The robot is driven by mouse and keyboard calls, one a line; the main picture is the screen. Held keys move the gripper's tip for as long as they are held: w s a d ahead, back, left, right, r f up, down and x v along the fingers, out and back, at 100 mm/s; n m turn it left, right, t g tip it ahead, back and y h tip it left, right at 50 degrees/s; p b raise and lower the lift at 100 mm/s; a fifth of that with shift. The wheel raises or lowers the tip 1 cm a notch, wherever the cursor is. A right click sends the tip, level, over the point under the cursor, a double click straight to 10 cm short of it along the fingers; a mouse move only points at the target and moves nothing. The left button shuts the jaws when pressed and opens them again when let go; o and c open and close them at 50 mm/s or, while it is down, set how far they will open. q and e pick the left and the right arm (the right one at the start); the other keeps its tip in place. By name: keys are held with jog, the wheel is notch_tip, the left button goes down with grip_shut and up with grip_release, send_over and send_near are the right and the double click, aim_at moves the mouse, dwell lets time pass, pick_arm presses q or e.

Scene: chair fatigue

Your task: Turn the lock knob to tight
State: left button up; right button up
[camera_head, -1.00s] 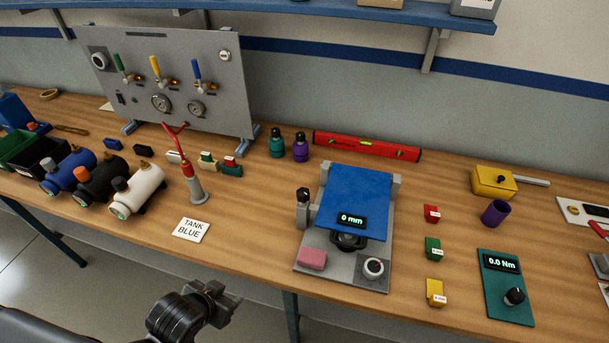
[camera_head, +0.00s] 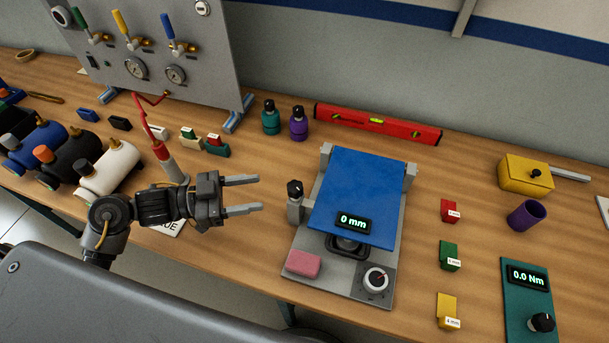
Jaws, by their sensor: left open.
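The fixture has a grey base plate (camera_head: 335,278), a tilted blue panel (camera_head: 355,190) and a display reading 0 mm. A black-topped knob (camera_head: 294,188) stands on a grey post at the fixture's left side. I cannot tell which of the two is the lock knob. My left gripper (camera_head: 250,195) is open and empty, its fingers pointing right toward the black-topped knob, with a gap between. My right gripper is not in view.
A pink block (camera_head: 303,263) lies on the plate's front left. Red, green and yellow blocks stand to the right, beside a teal torque unit (camera_head: 527,305) reading 0.0 Nm. A red level (camera_head: 377,124) lies behind.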

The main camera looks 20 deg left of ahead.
aim_at(296, 189)
pick_arm(q)
jog(key=shift+m+g+h, duration=0.4)
jog(key=shift+g+h, duration=0.2)
jog(key=shift+g, duration=0.2)
jog(key=p+x, duration=0.1)
jog(key=x, duration=0.2)
jog(key=r+p+x, duration=0.1)
jog(key=x, duration=0.2)
jog(key=p+x, duration=0.1)
jog(key=x, duration=0.2)
jog(key=shift+s+d+r, duration=0.15)
jog(key=shift+s+d, duration=0.05)
jog(key=shift+d, duration=0.05)
jog(key=shift+w+d, duration=0.15)
jog(key=shift+d, duration=0.3)
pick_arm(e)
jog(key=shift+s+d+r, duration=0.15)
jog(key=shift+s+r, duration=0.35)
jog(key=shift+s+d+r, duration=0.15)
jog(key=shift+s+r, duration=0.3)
pick_arm(q)
jog(key=c, duration=1)
